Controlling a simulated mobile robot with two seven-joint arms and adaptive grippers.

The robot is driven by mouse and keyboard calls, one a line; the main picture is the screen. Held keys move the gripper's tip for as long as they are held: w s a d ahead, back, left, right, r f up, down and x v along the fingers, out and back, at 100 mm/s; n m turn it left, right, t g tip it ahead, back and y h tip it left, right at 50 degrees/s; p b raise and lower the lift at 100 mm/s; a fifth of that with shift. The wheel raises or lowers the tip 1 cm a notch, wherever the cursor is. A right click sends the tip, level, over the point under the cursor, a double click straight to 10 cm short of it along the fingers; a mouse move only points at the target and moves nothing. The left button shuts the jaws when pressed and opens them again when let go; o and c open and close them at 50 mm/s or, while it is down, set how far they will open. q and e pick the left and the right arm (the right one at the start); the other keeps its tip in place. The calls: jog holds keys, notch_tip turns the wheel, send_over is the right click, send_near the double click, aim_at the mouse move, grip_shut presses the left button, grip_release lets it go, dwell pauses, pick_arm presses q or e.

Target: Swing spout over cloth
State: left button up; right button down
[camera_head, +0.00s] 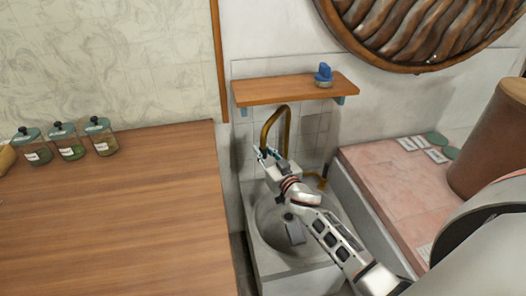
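A brass spout (266,128) arches up and over behind the stone sink (255,262), below a wooden shelf. My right gripper (262,153) reaches in from the lower right, with its fingers at the spout's left leg. I cannot tell whether the fingers touch the spout or close around it. A small grey piece (295,232) lies in the sink basin, partly beside my arm; I cannot tell whether it is the cloth. My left gripper is not in view.
The wooden shelf (290,90) above the spout holds a blue-topped brush (323,75). A wooden counter (120,220) with several glass jars (68,142) stands left. A pink tiled top (385,180) and a brown cylinder (490,140) are right. A brass fitting (316,181) sits behind my wrist.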

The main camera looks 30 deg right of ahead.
jog(key=shift+s, duration=0.1)
jog(key=shift+s+d+r+n+y+p, duration=0.1)
jog(key=shift+s+d+n+y+p, duration=0.35)
jog(key=shift+y, duration=0.25)
jog(key=s+d+n+g+y, duration=0.1)
jog(key=s+d+n+y, duration=0.2)
jog(key=d, duration=0.3)
jog(key=s+d+n+g+y+b, duration=0.1)
jog(key=s+d+n+g+y, duration=0.1)
jog(key=s+d+n+y, duration=0.1)
jog(key=s+d+y, duration=0.1)
jog(key=d+y, duration=0.1)
jog(key=shift+s+d+y+b, duration=0.25)
jog(key=shift+d+y+b, duration=0.05)
jog(key=shift+d+y, duration=0.1)
jog(key=c, duration=1.8)
grip_release()
jog(key=shift+d, duration=0.1)
jog(key=shift+s, duration=0.1)
